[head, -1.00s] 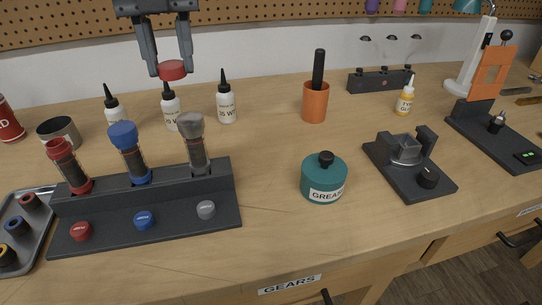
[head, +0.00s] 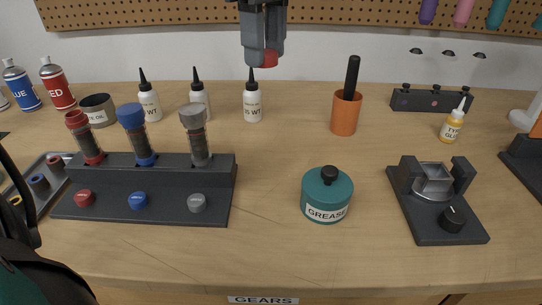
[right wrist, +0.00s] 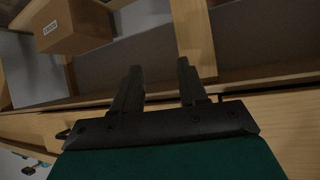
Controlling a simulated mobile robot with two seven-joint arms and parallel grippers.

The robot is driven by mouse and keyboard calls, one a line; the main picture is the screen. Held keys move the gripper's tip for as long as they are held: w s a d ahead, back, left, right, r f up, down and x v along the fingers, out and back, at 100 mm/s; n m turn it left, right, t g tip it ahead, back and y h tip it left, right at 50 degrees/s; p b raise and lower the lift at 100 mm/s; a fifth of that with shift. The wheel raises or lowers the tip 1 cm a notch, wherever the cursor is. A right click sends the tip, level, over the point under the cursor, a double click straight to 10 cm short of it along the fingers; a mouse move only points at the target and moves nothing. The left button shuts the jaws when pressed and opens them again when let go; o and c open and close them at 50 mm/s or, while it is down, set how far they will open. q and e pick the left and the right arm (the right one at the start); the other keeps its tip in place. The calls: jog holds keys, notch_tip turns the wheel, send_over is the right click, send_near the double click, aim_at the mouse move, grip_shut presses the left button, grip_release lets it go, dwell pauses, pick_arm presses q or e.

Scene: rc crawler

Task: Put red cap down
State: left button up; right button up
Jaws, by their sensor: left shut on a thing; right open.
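My left gripper (head: 262,52) hangs at the top middle of the head view, seen from the side. The cap is partly hidden by the fingers. My right gripper (right wrist: 158,88) shows in the right wrist view, its two fingers apart and empty, facing wooden shelving.
A dark rack (head: 150,185) holds red, blue and grey-capped shock tubes. Two more white bottles (head: 149,104) stand behind it. An orange cup (head: 345,112), green grease jar (head: 326,196) and dark fixture (head: 438,200) stand to the right. Bare wood lies between rack and jar.

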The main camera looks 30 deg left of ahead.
pick_arm(q)
jog(key=b, duration=0.2)
send_over(265, 162)
notch_tip(265, 162, down, 14)
jog(key=shift+r, duration=0.1)
jog(key=shift+f, duration=2.4)
jog(key=shift+b, duration=0.3)
jog(key=shift+f, duration=0.15)
jog(key=o, duration=1.1)
jog(key=shift+o, duration=0.2)
